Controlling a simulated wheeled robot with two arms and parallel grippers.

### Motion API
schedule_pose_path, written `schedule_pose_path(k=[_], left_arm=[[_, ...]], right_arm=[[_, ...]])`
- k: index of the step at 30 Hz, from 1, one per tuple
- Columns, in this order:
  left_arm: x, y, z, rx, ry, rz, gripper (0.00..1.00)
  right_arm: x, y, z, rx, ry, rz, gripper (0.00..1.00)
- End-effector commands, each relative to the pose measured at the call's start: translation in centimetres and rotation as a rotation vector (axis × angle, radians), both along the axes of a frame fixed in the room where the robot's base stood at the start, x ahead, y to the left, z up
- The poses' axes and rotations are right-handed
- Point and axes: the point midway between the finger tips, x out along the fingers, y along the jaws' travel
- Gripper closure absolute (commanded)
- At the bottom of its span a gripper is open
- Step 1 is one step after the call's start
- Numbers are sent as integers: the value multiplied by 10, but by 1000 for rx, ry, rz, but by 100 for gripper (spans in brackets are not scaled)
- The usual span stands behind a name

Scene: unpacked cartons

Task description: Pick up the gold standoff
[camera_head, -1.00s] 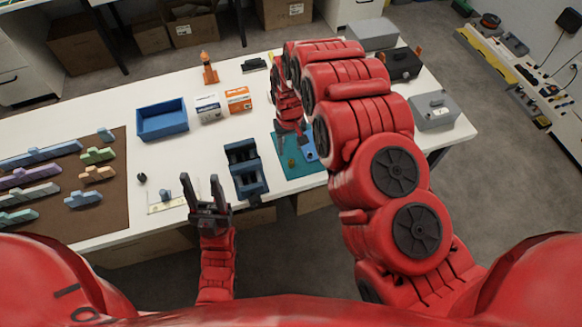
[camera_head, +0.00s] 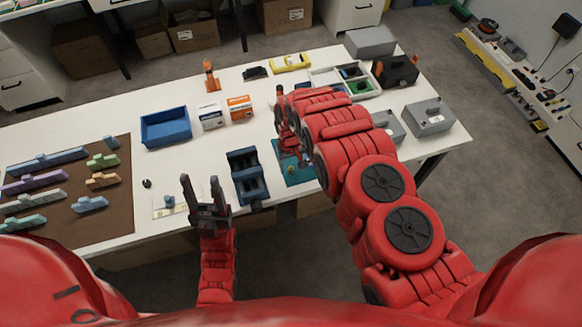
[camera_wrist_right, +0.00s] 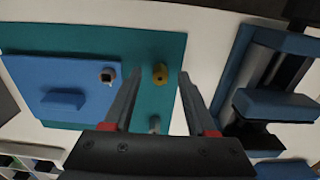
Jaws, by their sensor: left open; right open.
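The gold standoff (camera_wrist_right: 160,74) stands on the teal mat (camera_wrist_right: 150,48) in the right wrist view, to the right of a blue plate (camera_wrist_right: 62,88). My right gripper (camera_wrist_right: 160,78) is open, with one fingertip on either side of the standoff in the picture. The gap in height between fingertips and standoff is hard to judge. My left gripper (camera_head: 199,184) is open and empty near the table's front edge.
A dark blue vise-like fixture (camera_head: 247,178) stands left of the mat and shows close by in the wrist view (camera_wrist_right: 275,105). A small grey post (camera_wrist_right: 154,125) is between the fingers' bases.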

Motion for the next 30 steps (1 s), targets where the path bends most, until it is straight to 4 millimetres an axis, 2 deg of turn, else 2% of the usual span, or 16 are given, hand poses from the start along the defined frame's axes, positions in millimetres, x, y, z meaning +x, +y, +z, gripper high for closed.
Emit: schedule_pose_path(k=[6,8,16,30], left_arm=[[0,0,0,0,0,0,50],[0,0,0,0,0,0,50],[0,0,0,0,0,0,50],[0,0,0,0,0,0,50]], right_arm=[[0,0,-2,0,1,0,43],[-1,0,-2,0,1,0,52],[-1,0,-2,0,1,0,100],[0,0,-1,0,1,-1,100]])
